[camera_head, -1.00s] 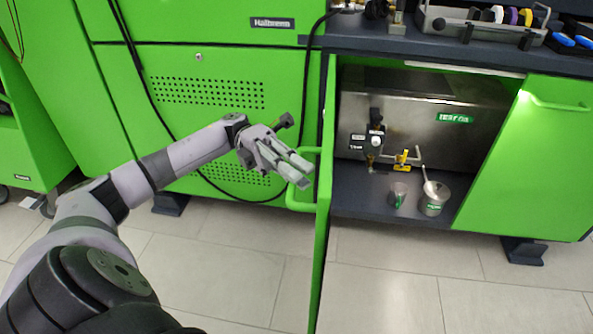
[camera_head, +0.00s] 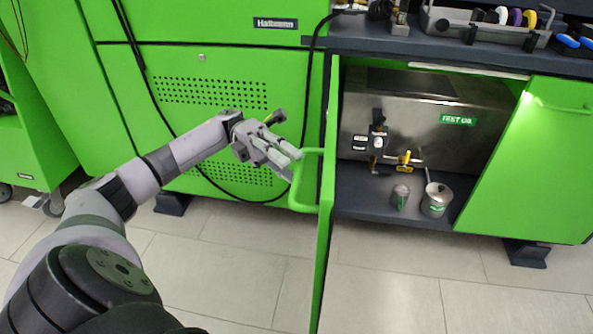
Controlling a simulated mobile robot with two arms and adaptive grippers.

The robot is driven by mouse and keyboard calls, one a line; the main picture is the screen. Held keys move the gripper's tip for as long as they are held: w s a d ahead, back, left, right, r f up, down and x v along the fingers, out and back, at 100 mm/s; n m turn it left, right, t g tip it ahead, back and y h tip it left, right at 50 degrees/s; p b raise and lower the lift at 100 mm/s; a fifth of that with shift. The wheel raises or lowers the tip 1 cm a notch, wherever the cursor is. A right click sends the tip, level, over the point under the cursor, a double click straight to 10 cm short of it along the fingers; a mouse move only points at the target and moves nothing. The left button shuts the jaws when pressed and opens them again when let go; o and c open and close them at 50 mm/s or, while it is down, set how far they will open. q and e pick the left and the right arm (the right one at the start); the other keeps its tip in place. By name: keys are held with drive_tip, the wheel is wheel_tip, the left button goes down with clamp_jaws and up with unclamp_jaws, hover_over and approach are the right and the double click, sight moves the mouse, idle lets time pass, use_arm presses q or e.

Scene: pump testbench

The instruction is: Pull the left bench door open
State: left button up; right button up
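The left bench door (camera_head: 326,200) is swung open and stands nearly edge-on to me, to the left of the open compartment. Its green bar handle (camera_head: 294,188) is on the door's left-facing side. My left gripper (camera_head: 290,162) is just left of the door, beside the upper part of the handle. Its fingers look close together, but I cannot tell whether they are shut or touch the handle. My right gripper is not in view.
The open compartment holds a steel tank (camera_head: 420,112), a yellow valve (camera_head: 405,158), a small cup (camera_head: 400,196) and a metal pot (camera_head: 436,200). The right bench door (camera_head: 530,160) is at the right. The bench top (camera_head: 450,46) bears a tool tray (camera_head: 485,25). Tiled floor is clear below.

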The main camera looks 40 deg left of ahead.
use_arm(q)
drive_tip(key=v, duration=0.4)
drive_tip(key=shift+s+d, duration=0.1)
idle(0.5)
